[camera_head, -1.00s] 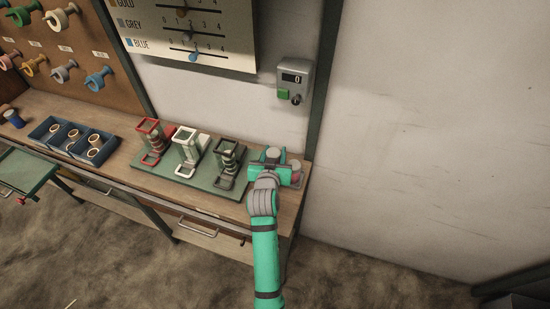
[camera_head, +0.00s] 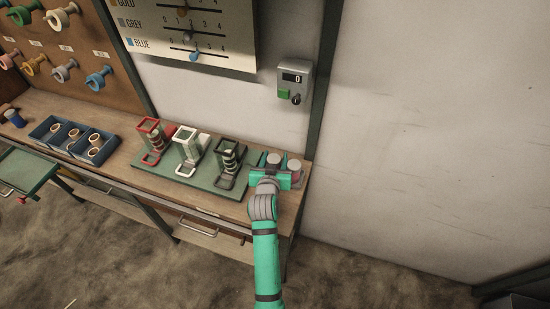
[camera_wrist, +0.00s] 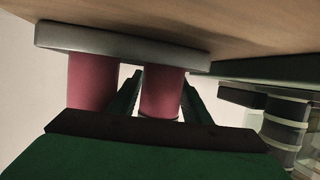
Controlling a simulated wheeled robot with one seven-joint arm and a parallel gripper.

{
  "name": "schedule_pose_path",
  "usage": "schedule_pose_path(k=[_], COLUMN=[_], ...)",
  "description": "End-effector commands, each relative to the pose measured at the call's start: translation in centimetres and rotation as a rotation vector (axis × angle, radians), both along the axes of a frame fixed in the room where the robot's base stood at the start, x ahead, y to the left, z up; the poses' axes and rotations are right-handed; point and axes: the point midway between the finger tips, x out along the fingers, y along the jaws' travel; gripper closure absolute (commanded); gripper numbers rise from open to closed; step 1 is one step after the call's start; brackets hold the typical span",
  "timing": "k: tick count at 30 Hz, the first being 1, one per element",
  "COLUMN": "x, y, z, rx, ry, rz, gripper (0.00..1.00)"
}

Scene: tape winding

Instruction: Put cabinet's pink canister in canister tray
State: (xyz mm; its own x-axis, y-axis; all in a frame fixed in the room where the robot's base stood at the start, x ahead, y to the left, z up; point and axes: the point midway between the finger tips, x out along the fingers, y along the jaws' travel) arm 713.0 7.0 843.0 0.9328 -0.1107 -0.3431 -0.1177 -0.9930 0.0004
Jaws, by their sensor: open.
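Two pink canisters stand side by side on a grey tray (camera_wrist: 120,42), which looks upside down in the wrist view. One pink canister (camera_wrist: 162,92) is between the fingers of my gripper (camera_wrist: 160,105), with a finger on either side. The other pink canister (camera_wrist: 92,82) is just outside the fingers. In the head view my gripper (camera_head: 273,168) is open at the right end of the bench. It is around the left canister (camera_head: 273,158), and the right canister (camera_head: 294,167) stands beside it. My gripper mostly hides the tray there.
A green board (camera_head: 195,195) with red, white and black tape holders stands close on the left. A blue bin (camera_head: 78,130) with several rolls is farther left. A wall box (camera_head: 296,80) hangs above. The bench's right edge is close to the canisters.

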Motion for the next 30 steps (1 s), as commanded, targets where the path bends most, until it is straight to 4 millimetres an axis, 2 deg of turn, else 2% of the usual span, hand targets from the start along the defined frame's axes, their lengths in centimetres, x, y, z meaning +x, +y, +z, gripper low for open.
schedule_pose_path(k=[5, 18, 24, 30], x=[-1.7, -9.4, -11.0, -11.2], y=[0.2, 1.1, 1.3, 1.4], z=[0.6, 3.5, 4.1, 4.3], rx=[0.0, 0.0, -0.001, 0.0], ry=[0.001, 0.001, 0.0, -0.001], rz=[0.001, 0.001, 0.0, 0.0], gripper=[0.56, 0.56, 0.56, 0.56])
